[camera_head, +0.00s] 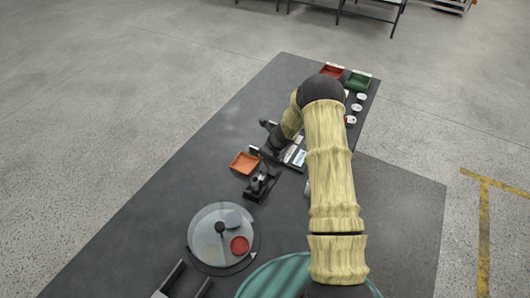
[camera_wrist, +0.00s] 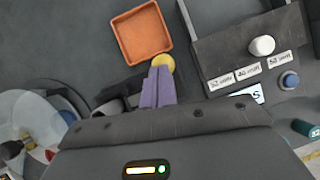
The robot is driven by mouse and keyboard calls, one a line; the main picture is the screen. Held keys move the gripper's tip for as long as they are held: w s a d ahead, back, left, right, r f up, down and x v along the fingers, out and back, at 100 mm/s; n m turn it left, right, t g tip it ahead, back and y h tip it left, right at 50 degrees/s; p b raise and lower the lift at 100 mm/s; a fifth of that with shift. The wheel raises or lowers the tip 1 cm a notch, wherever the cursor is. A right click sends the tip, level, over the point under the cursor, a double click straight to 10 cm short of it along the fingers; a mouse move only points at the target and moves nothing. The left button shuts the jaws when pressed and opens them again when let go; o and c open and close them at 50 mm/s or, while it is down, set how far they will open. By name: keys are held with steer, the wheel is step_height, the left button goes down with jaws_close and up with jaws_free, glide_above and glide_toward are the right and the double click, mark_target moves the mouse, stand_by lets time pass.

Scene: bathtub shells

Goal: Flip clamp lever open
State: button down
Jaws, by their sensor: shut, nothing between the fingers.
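A dark clamp fixture (camera_head: 262,183) stands on the table beside the orange tray in the head view. In the wrist view a dark block (camera_wrist: 122,92), which looks like the same fixture, lies partly behind my fingers. A round yellow knob (camera_wrist: 164,62), possibly the lever's end, shows just beyond the fingertips. My gripper (camera_wrist: 159,70) shows two purple fingers side by side, shut and empty. Its tips overlap the knob's edge in the picture; I cannot tell whether they touch it. The lever's shape and angle are mostly hidden.
An orange tray (camera_wrist: 141,33) lies just beyond the knob. A grey box (camera_wrist: 245,50) with a white knob, labels and a blue button stands right. A round clear-topped disc (camera_head: 222,236) is nearer. Red (camera_head: 332,71) and green (camera_head: 358,80) bins stand far back. The table's left side is clear.

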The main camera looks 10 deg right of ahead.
step_height(320, 180, up, 10)
steer(key=s+p, duration=0.2)
steer(key=p, duration=0.4)
steer(key=shift+f, duration=0.15)
steer(key=s+a+r+n+g+b, duration=0.1)
steer(key=s+a+r+n+b, duration=0.1)
steer(key=s+r+n, duration=0.45)
steer(key=s+a+r+n+g+b, duration=0.1)
steer(key=s+a+r+n+b, duration=0.2)
steer(key=s+n, duration=0.5)
steer(key=s+d+r+n+h+b, duration=0.1)
steer(key=s+r+n, duration=0.1)
steer(key=s+n, duration=0.5)
steer(key=s+d+r+n+h+b, duration=0.1)
steer(key=s+r+n+h+b, duration=0.1)
steer(key=s+n, duration=0.5)
steer(key=s+r, duration=0.1)
steer(key=s, duration=0.1)
steer(key=shift+s+d, duration=0.3)
